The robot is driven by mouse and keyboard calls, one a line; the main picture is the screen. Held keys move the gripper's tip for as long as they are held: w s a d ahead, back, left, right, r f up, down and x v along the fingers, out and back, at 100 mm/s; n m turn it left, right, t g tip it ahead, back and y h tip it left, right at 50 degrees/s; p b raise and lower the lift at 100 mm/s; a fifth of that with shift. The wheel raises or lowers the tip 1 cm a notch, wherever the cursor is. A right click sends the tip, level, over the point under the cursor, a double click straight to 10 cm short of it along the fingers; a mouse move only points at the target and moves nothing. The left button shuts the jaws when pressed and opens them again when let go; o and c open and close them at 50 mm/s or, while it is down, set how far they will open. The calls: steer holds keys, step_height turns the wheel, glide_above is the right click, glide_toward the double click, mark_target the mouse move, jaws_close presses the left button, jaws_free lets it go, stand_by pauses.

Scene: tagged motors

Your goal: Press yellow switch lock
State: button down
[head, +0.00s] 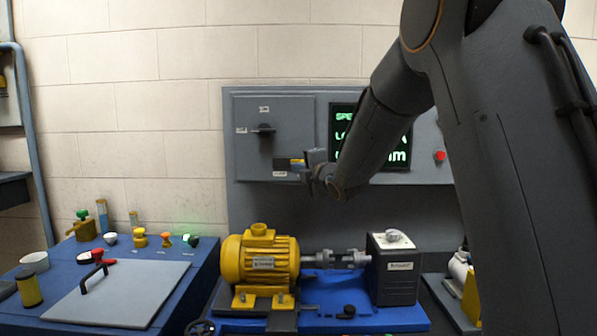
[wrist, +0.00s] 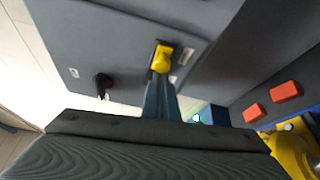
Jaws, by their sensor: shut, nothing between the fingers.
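The yellow switch lock (wrist: 163,58) sits on a dark plate on the grey switch box. In the head view only a small yellow strip of it (head: 297,161) shows, low on the box's right side and beside my fingers. My gripper (head: 308,167) is shut and empty, held up at the front of the box. In the wrist view the closed fingers of my gripper (wrist: 158,84) point at the lock, with their tips at its lower edge. I cannot tell whether they touch it. The gripper body hides the lower part of the wrist view.
A black rotary handle (head: 263,130) is on the switch box (head: 290,112). A display (head: 345,125) and a red button (head: 440,155) are to the right, partly behind my arm. Below stand a yellow motor (head: 258,262) and a grey unit (head: 393,272). A blue bench (head: 188,262) is at left.

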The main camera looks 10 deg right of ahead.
steer(key=s+b, duration=0.5)
steer(key=s, duration=0.4)
steer(key=shift+s+a, duration=0.25)
steer(key=shift+a, duration=0.1)
steer(key=shift+f, duration=0.1)
